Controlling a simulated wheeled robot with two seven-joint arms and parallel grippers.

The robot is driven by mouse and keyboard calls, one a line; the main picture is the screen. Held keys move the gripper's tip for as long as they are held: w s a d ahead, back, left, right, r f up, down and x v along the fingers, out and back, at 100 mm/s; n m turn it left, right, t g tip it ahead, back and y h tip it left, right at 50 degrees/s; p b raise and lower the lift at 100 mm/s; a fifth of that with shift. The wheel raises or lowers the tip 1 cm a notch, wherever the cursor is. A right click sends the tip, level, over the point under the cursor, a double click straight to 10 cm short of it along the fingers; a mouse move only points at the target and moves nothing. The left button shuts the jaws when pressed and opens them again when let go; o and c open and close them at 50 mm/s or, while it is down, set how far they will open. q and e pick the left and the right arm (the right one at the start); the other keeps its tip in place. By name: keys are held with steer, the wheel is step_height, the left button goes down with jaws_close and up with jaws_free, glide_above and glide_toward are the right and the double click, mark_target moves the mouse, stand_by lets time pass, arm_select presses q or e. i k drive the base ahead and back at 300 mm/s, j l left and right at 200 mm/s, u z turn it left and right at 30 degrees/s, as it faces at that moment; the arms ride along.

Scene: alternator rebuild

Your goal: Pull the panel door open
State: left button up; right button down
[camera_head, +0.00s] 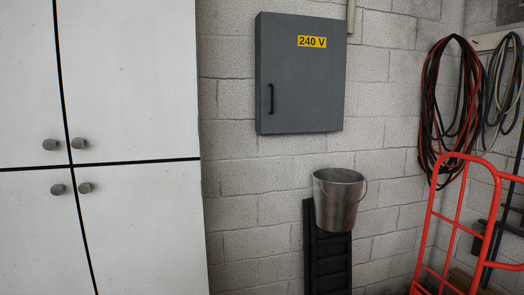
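The panel door (310,85) is the dark grey front of a wall-mounted box, with a yellow "240 V" label (312,41) near its top. It looks shut. A black vertical bar handle (271,98) sits near its left edge, in the lower half. Neither of my grippers is in the head view, so I cannot tell where they are relative to the handle.
A white cabinet (130,100) with round knobs stands at left. Below the box, a metal bucket (337,200) is in front of a black slatted thing (328,262). A red hand truck (436,215) and hanging cables (432,110) are at right.

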mark_target(303, 63)
steer(key=i+l+u, duration=0.45)
steer(key=i, duration=0.3)
steer(key=i+l+u, duration=0.45)
steer(key=i+l, duration=0.25)
steer(key=l, duration=0.15)
